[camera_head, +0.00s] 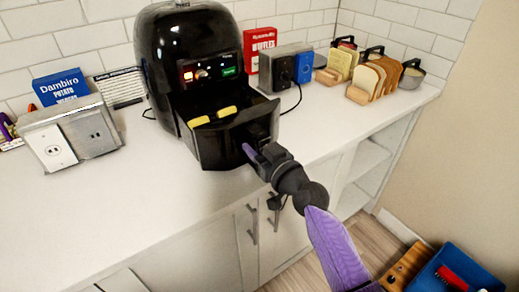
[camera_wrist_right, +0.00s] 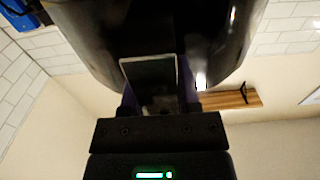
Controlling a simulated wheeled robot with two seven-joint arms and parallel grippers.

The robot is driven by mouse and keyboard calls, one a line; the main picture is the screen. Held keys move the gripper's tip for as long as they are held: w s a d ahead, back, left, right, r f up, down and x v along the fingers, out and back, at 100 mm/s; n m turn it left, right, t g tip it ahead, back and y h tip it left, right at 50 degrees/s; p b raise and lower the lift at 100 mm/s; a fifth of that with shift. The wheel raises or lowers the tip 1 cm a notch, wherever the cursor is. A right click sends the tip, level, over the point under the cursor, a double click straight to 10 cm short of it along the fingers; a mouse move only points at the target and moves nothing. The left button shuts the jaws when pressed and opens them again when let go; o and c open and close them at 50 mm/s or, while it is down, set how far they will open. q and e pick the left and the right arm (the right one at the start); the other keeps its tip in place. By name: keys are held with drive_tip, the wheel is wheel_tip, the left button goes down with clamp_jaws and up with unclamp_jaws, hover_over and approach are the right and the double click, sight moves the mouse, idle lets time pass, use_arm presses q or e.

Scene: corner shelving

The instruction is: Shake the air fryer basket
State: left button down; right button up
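The black air fryer (camera_head: 190,50) stands on the white counter against the tiled wall, its lit panel facing out. Its basket (camera_head: 222,142) is pulled out at the front and holds yellow food pieces (camera_head: 215,116). My right gripper (camera_head: 258,152) is at the front of the basket, with a purple finger showing beside the handle. In the right wrist view the handle (camera_wrist_right: 152,80) lies between the two purple fingers (camera_wrist_right: 158,102), which appear closed against its sides; the contact is dark and partly hidden. My left gripper is not in view.
A toaster-like outlet box (camera_head: 70,142) and a blue package (camera_head: 60,87) stand left of the fryer. A red box (camera_head: 259,42), a grey outlet box (camera_head: 285,70) and bread slices (camera_head: 375,80) stand right. The front counter is clear. A blue bin (camera_head: 455,270) is on the floor.

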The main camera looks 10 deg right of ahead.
drive_tip(key=o, duration=0.5)
drive_tip(key=shift+c, duration=0.2)
drive_tip(key=p+v, duration=0.1)
drive_tip(key=v, duration=0.9)
